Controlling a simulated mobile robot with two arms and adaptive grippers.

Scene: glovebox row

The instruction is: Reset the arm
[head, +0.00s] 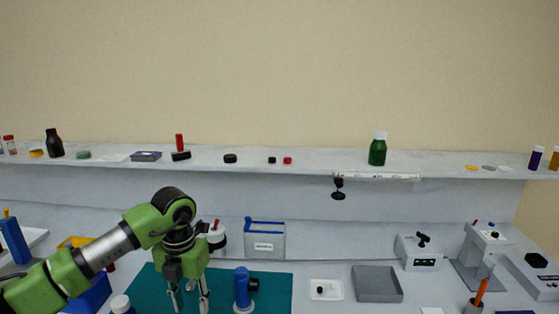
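My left arm comes in from the lower left, its green links raised over the bench. My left gripper (188,300) points down over the teal mat (276,288). Its two fingers stand apart, with mat showing between them and nothing visibly held. The fingertips are close to the bottom edge of the picture. A blue upright device (242,288) stands on the mat just right of the gripper, apart from it. My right gripper does not show.
A grey bin with a blue frame (265,242) stands behind the mat. A grey tray (377,284) and a small white dish (326,290) are to the right. A white-capped bottle (121,304) is left of the gripper. A shelf (310,161) with bottles runs along the back.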

